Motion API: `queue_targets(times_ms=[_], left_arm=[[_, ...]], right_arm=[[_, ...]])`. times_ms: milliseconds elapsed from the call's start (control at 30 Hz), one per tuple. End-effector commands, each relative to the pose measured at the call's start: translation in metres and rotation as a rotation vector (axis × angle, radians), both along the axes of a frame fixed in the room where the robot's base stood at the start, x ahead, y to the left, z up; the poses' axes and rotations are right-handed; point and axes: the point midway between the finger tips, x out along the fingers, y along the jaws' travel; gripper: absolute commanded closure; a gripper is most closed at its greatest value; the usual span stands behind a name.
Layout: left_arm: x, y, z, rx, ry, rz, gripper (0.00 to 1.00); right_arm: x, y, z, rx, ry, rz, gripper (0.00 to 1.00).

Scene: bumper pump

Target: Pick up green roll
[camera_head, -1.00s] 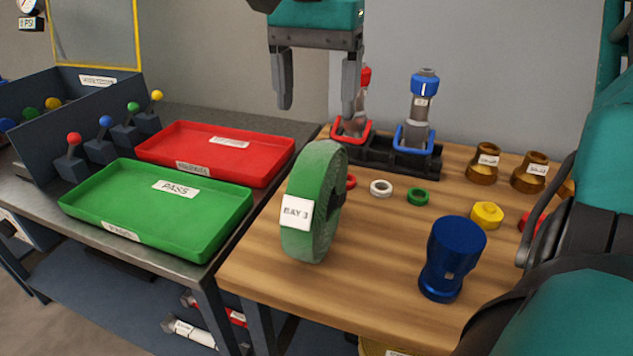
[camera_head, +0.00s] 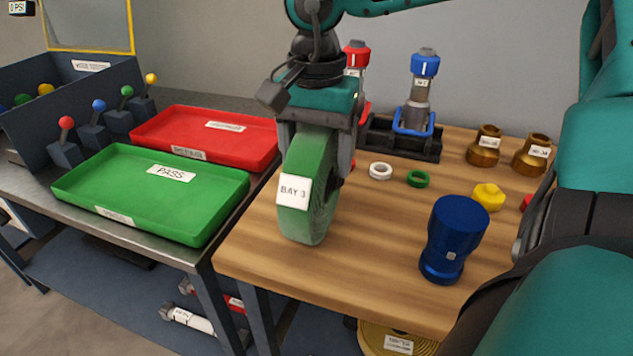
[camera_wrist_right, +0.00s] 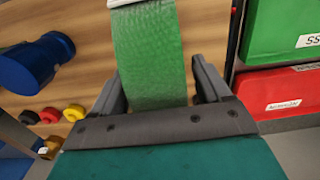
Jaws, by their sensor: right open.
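The green roll (camera_head: 312,195) stands upright on its edge on the wooden bench, with a white "BAY 3" label facing me. My right gripper (camera_head: 316,150) is over the top of the roll from above. It is open, with one finger on each side of the roll's upper part. In the right wrist view the green roll (camera_wrist_right: 150,55) lies between the two spread fingers of my right gripper (camera_wrist_right: 160,78), with a visible gap at the left finger. Contact at the right finger cannot be told. My left gripper is not in view.
The green PASS tray (camera_head: 105,218) and the red tray (camera_head: 160,142) lie to the left on the metal table. A blue cup-shaped part (camera_head: 452,240) stands to the right. A dark rack (camera_head: 385,138) with red-topped and blue-topped fittings stands behind. Small rings lie between.

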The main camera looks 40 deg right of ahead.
Motion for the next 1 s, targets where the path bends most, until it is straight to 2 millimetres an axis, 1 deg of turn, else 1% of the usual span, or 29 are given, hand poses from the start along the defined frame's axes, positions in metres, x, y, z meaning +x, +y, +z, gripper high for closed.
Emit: queue_targets(times_ms=[33,100,300,1000], left_arm=[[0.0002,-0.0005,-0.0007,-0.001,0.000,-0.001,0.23],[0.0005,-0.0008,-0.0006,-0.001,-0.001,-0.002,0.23],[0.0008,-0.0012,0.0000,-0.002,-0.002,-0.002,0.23],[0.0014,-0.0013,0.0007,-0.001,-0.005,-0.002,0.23]], right_arm=[[-0.0006,0.0000,-0.0050,0.000,0.002,0.001,0.23],[-0.0003,0.0000,-0.0075,0.000,0.000,0.001,0.23],[-0.0001,0.0000,-0.0073,0.000,-0.001,0.000,0.23],[0.0000,-0.0001,-0.0068,-0.001,0.000,0.000,0.90]])
